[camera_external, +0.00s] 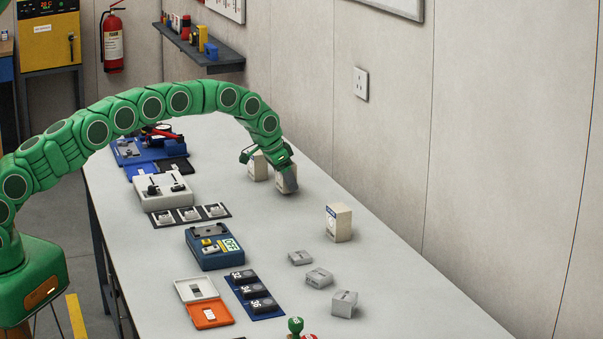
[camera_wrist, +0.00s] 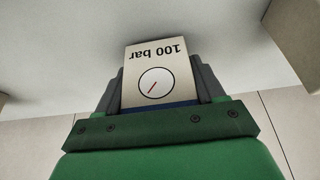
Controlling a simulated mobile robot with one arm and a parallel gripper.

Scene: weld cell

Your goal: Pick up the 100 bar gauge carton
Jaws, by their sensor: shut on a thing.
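The 100 bar gauge carton (camera_wrist: 160,65) is a cream box in the wrist view. Its face shows upside-down "100 bar" lettering, a round dial with a red needle and a blue band. The dark fingers of my gripper (camera_wrist: 155,88) stand at either side of it, shut on it. In the external view my gripper (camera_external: 285,176) points down at the table's far side, and the carton (camera_external: 279,179) is partly hidden behind a finger. I cannot tell whether its base touches the table.
A similar carton (camera_external: 257,166) stands close to the left of my gripper. Another carton (camera_external: 339,222) stands nearer the camera, with small grey blocks (camera_external: 319,278) in front. A blue case (camera_external: 213,249) and trays line the left side. The wall (camera_external: 330,130) runs along the table's right.

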